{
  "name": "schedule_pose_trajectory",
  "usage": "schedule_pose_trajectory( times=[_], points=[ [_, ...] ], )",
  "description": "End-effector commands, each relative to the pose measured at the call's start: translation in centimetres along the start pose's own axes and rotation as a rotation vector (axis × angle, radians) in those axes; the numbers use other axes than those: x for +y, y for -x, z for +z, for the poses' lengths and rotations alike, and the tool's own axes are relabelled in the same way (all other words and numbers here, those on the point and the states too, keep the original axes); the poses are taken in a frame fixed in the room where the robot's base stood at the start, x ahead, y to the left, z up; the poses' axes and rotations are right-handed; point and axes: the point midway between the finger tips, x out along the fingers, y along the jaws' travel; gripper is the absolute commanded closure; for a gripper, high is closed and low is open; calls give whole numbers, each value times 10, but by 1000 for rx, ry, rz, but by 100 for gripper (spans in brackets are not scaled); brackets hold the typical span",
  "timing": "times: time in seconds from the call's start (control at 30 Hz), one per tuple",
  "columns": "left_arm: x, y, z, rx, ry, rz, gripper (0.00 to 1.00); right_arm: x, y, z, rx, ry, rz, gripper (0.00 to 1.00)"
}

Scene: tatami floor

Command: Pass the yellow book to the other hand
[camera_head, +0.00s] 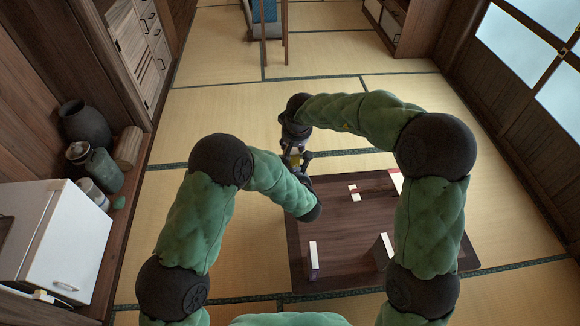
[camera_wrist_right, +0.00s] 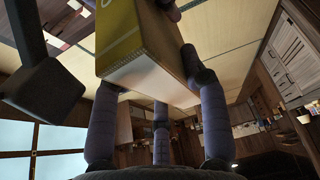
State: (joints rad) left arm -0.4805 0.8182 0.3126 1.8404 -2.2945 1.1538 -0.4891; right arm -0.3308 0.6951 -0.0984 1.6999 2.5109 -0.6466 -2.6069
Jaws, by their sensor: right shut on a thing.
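The yellow book (camera_wrist_right: 128,32) is large in the right wrist view, with its yellow cover and pale page edges showing. My right gripper (camera_wrist_right: 155,108) has its fingers on either side of the book and is shut on it, above the floor. My left gripper (camera_head: 305,163) is just below and close to the book.
A low dark table (camera_head: 345,240) stands below my arms, with several small white-and-dark items on it. A white cabinet (camera_head: 70,245), a dark vase (camera_head: 85,125) and jars line the left side. Open tatami (camera_head: 220,110) lies beyond.

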Motion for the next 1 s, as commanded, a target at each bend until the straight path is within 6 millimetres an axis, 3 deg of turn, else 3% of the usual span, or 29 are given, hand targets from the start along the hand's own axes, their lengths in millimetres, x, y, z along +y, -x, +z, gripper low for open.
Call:
schedule_pose_trajectory(
  times=[0.03,0.07,0.13,0.17,0.57,1.0],
  points=[
    [-1,0,-1,2,-2,-4,100,-2,2,-1,4,0,-3,100],
    [-2,0,0,0,-2,-5,100,-2,2,-1,4,0,-3,52],
    [-2,0,0,0,-2,-5,100,-2,2,-1,4,0,-3,33],
    [-2,0,0,0,-2,-5,100,-2,2,-1,3,0,-3,28],
    [-1,0,1,-1,0,-3,100,-2,6,0,2,0,-2,28],
    [-1,0,0,0,-1,-3,100,-2,64,-1,4,0,-3,28]
  ],
)
